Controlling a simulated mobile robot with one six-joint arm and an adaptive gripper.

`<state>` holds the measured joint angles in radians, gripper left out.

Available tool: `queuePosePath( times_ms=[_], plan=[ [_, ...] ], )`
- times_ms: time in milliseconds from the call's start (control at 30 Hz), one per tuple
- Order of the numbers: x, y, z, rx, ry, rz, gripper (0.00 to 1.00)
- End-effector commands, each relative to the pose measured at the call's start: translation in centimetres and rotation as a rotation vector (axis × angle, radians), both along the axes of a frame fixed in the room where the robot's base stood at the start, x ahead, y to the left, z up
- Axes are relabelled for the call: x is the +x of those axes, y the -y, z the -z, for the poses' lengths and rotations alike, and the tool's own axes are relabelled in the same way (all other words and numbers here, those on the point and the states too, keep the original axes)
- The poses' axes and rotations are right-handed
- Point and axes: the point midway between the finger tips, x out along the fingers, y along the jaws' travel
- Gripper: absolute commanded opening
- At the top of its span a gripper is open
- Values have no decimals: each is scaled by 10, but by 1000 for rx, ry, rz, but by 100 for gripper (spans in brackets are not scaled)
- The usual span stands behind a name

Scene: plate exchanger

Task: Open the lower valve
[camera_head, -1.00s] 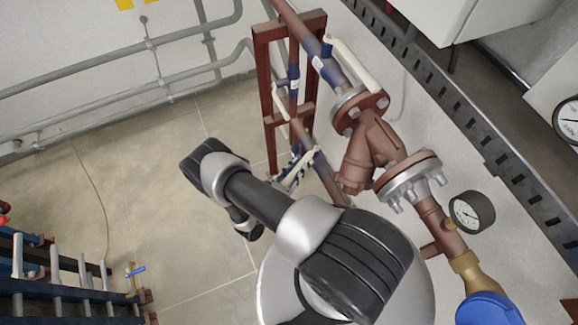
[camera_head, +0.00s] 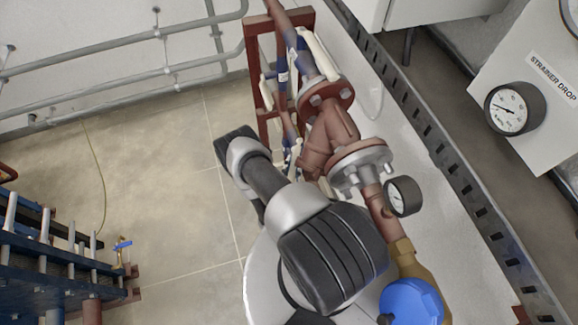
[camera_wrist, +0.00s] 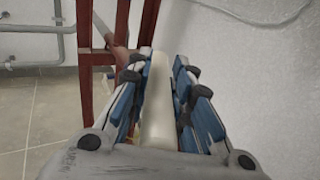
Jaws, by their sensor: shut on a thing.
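A cream lever (camera_wrist: 157,112) runs lengthwise between the blue and white fingers of my gripper (camera_wrist: 158,70) in the wrist view, and the fingers are shut on it. In the head view my gripper (camera_head: 289,158) shows only in part, low beside the brown pipework and partly hidden by my arm and the strainer. The body of the valve under the held lever is hidden. Higher up, an upper valve lever (camera_head: 319,53), also cream, lies along the pipe with a blue valve body beside it. Another cream lever (camera_head: 266,92) stands by the red frame.
A red-brown frame (camera_head: 252,75) carries the pipes. The flanged strainer (camera_head: 329,138), a small gauge (camera_head: 403,196) and a blue-capped fitting (camera_head: 411,302) stand close to my arm. A slotted metal rail (camera_head: 440,148) runs at right.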

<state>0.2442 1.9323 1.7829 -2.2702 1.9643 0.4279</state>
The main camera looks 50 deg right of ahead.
Motion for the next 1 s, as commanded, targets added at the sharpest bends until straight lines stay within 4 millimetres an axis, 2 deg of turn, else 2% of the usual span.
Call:
queuePosePath(
  times_ms=[433,467,500,767,1000],
  plan=[
    [-2,2,0,-1,-2,0,0],
    [-2,2,0,-1,-2,0,21],
    [-2,2,0,-1,-2,0,24],
    [-1,2,0,-1,1,-3,41],
    [-1,1,0,-1,1,-4,41]
  ],
)
